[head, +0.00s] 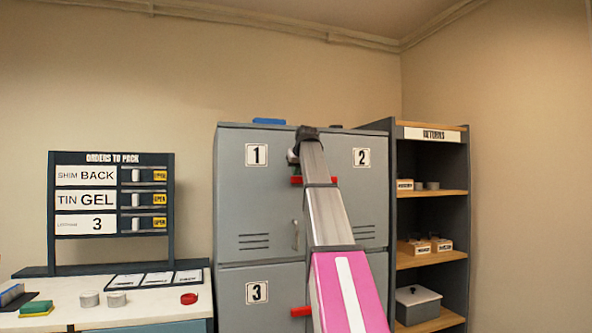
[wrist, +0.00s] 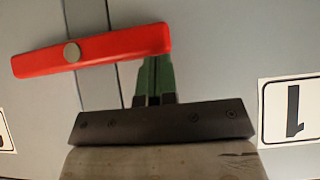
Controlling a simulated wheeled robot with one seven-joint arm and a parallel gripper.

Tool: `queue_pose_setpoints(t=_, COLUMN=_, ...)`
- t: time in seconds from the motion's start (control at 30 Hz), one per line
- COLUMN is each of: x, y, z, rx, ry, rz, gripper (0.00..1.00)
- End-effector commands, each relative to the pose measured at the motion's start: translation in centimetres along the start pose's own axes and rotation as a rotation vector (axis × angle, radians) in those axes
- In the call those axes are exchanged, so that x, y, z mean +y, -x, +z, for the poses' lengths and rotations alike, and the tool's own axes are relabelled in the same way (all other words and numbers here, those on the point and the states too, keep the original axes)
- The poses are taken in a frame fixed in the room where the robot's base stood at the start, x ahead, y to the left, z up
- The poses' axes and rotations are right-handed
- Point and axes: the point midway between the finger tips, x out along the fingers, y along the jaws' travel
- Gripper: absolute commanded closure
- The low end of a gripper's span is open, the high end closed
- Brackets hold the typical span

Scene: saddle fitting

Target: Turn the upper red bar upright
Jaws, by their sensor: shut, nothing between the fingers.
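The upper red bar (head: 296,180) lies about level across the seam between the top locker doors, partly hidden behind my arm in the head view. In the wrist view the upper red bar (wrist: 110,47) is slightly tilted, with a round grey pivot (wrist: 72,52) left of its middle. My gripper (wrist: 155,62) is shut and empty, its green fingertips at the edge of the bar's right end in the wrist view. I cannot tell whether they touch it. In the head view my arm hides the fingers.
A lower red bar (head: 301,311) sits beside door 3 (head: 257,292). Doors 1 (head: 257,155) and 2 (head: 361,157) are shut. A blue item (head: 269,121) lies on the locker top. A returns shelf (head: 432,194) stands right, a worktable (head: 150,310) left.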

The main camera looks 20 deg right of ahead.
Motion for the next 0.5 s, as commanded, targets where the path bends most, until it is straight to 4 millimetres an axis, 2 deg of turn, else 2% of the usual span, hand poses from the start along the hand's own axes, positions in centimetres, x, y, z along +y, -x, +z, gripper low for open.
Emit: queue_pose_setpoints(t=0.5, x=-0.21, y=-0.39, z=0.43, rx=-0.001, ry=0.042, rz=0.043, gripper=1.0)
